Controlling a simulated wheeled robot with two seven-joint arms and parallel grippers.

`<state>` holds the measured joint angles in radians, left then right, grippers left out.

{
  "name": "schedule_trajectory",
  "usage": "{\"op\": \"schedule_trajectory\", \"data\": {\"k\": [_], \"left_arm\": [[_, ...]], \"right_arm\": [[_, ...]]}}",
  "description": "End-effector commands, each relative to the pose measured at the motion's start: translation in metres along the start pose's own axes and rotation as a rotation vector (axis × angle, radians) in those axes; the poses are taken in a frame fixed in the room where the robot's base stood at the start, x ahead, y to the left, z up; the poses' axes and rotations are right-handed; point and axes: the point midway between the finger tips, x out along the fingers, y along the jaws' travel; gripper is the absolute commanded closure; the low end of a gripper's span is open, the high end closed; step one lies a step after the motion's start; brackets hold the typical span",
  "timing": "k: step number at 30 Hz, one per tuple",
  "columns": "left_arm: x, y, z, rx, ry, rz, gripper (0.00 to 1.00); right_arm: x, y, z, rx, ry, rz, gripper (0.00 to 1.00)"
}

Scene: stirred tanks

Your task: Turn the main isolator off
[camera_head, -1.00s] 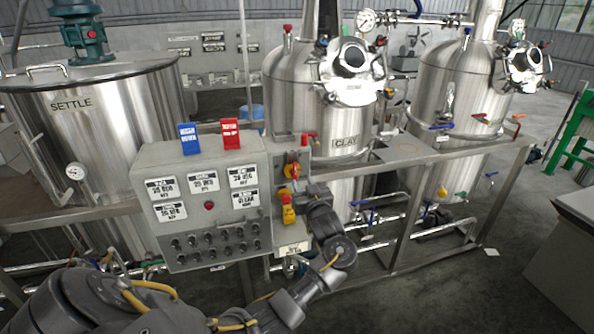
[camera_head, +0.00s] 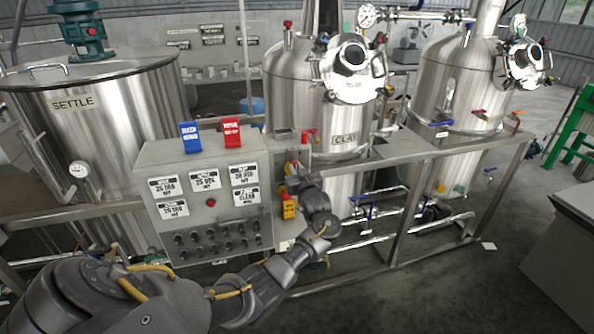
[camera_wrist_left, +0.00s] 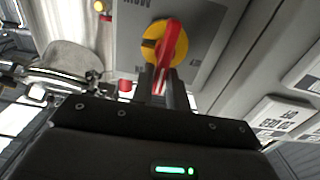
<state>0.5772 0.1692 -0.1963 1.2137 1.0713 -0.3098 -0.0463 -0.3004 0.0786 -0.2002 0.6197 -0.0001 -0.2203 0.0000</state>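The main isolator is a red handle (camera_wrist_left: 170,42) on a yellow disc (camera_wrist_left: 152,48), set on a grey plate. In the wrist view the handle runs from the disc down between the fingertips of my left gripper (camera_wrist_left: 162,84). The fingers are close together on either side of the handle's end. Whether they press on it is not clear. In the head view my left gripper (camera_head: 296,180) is at the narrow box right of the control panel (camera_head: 205,200) and covers most of the isolator. My right gripper is not in view.
Below the gripper is a yellow part (camera_head: 289,208). Blue (camera_head: 190,137) and red (camera_head: 231,132) tags stand on the panel's top. A steel frame rail (camera_head: 420,155) and the CLAY tank (camera_head: 300,90) are close behind. The SETTLE tank (camera_head: 110,130) is at left.

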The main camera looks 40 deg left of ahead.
Motion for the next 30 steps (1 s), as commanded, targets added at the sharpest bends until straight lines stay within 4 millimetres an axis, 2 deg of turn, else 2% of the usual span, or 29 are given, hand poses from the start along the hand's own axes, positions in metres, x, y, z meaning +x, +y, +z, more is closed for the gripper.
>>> {"op": "schedule_trajectory", "data": {"k": [1, 3, 11, 16, 23, 30], "left_arm": [[0.0, 0.0, 0.0, 0.0, 0.0, 0.0, 0.91], [0.0, 0.0, 0.0, 0.0, 0.0, 0.0, 1.0], [0.0, 0.0, 0.001, -0.009, 0.0, 0.0, 1.0], [0.0, -0.002, 0.003, -0.06, 0.0, -0.001, 1.0], [-0.001, -0.005, 0.006, -0.217, 0.0, -0.001, 1.0], [-0.001, -0.011, 0.009, -0.441, 0.0, -0.001, 1.0]], "right_arm": [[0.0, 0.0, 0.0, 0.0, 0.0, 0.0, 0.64], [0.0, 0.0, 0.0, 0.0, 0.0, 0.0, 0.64], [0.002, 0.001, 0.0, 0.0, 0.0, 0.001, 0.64], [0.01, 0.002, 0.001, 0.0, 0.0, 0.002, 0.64], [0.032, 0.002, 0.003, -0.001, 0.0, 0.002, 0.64], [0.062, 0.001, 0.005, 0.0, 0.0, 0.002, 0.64]]}}
